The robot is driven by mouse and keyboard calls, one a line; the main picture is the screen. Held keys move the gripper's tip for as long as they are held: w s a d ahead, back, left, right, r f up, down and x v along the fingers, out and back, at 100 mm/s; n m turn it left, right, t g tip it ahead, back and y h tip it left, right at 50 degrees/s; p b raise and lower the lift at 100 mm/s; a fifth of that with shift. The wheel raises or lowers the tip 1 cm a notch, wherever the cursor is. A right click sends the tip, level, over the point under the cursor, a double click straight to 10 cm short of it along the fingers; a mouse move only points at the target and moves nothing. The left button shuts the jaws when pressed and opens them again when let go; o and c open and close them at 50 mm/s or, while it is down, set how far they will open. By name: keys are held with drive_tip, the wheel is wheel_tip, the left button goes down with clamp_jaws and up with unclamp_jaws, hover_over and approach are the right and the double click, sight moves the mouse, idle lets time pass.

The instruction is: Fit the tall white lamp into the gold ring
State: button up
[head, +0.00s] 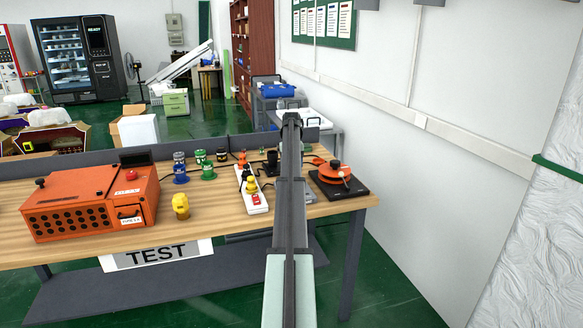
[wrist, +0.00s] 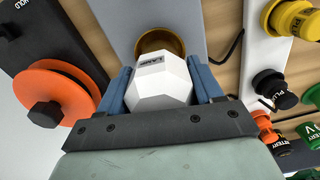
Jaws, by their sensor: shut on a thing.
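The white lamp (wrist: 160,90) shows as a faceted white body with a dark "LAMP" label in the wrist view. My gripper (wrist: 160,76) is shut on it, one blue finger at each side. The gold ring (wrist: 158,42) lies just beyond the lamp, on a grey plate (wrist: 182,14). The lamp covers the near part of the ring. I cannot tell whether lamp and ring touch, or how high the lamp is. In the head view my arm hides the gripper, the lamp and the ring.
An orange disc on a black base (head: 337,172) stands to the right of my arm. A white strip with plugs (head: 252,190) lies to the left. Several coloured plugs, a yellow one (head: 181,205) and an orange tester box (head: 90,200) stand further left on the wooden table (head: 225,222).

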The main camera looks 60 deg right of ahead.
drive_tip(key=shift+f, duration=1.25)
idle(0.4)
drive_tip(key=o, duration=1.2)
wheel_tip(320, 180, up, 14)
drive_tip(key=shift+f, duration=0.1)
